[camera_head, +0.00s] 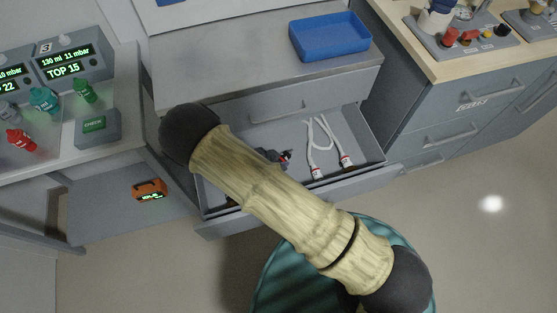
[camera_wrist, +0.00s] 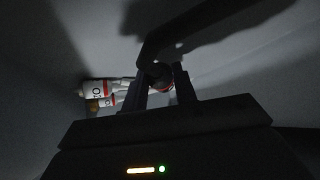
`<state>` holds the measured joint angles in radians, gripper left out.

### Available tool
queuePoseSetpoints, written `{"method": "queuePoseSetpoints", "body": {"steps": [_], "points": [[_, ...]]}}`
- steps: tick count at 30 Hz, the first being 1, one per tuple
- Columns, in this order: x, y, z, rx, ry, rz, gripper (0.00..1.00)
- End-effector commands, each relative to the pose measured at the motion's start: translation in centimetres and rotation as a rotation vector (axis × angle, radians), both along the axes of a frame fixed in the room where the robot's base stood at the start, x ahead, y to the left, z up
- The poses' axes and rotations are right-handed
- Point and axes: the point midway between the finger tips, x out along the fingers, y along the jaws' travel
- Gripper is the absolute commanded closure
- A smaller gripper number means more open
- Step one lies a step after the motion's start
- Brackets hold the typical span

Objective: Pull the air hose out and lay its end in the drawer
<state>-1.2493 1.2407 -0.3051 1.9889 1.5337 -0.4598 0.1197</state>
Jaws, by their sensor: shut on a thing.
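The open drawer (camera_head: 372,184) is pulled out below a grey worktop in the head view. My gripper (camera_head: 284,157) is low inside it, mostly hidden behind my forearm. A dark tube-like length runs up and right from the fingers. Whether the end touches the drawer floor I cannot tell.
Two white hose pieces with red-banded ends (camera_head: 346,160) lie in the drawer right of my gripper; white fittings (camera_wrist: 96,88) show left of the fingers. A blue tray (camera_head: 330,38) stands on the worktop above.

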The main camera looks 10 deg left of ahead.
Motion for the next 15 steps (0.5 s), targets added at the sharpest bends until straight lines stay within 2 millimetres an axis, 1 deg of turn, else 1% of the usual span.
{"method": "queuePoseSetpoints", "body": {"steps": [1,3,14,15], "points": [[0.01,0.01,-0.64,0.000,-0.001,0.000,1.00],[0.02,-0.01,-0.91,0.000,-0.001,0.000,1.00],[0.04,-0.08,-1.00,0.000,-0.001,-0.002,1.00],[0.04,-0.08,-1.00,0.000,-0.001,-0.002,0.70]]}}
